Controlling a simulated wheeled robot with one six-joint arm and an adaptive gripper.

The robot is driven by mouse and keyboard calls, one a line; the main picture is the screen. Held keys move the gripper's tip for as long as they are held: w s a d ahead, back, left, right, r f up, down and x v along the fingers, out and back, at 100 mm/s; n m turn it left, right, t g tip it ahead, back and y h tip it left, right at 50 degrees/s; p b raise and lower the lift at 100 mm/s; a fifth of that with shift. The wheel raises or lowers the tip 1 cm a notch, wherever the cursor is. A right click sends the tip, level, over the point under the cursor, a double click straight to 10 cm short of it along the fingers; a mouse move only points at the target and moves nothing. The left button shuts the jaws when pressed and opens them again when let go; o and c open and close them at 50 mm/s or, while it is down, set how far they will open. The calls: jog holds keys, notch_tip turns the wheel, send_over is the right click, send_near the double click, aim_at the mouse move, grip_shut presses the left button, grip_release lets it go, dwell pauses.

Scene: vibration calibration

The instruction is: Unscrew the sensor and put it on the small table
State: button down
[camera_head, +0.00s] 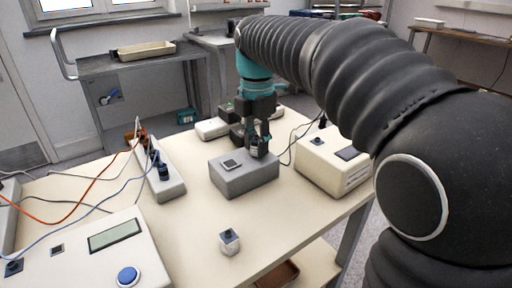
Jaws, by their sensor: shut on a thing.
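My gripper (259,150) points down over the right part of a grey block (245,181) on the cream table. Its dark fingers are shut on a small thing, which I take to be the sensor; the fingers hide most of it. I cannot tell whether it is still joined to the block. A small dark square plate shows on the block's top, left of the fingers. A small metal cube with a dark top (230,242) stands apart on the table near the front.
A cream instrument box (334,168) stands right of the block. A long grey socket strip (160,175) with cables is on the left. A console with a display and blue button (128,276) is front left. A grey trolley (139,66) with a tray stands behind.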

jog(key=shift+f+n, duration=0.15)
jog(key=shift+n, duration=0.25)
jog(key=n, duration=0.3)
jog(key=shift+n, duration=0.3)
jog(key=shift+n, duration=0.3)
jog(key=n, duration=0.3)
jog(key=shift+n, duration=0.3)
jog(key=c, duration=0.8)
grip_release()
jog(key=shift+o, duration=0.2)
jog(key=shift+c, duration=0.3)
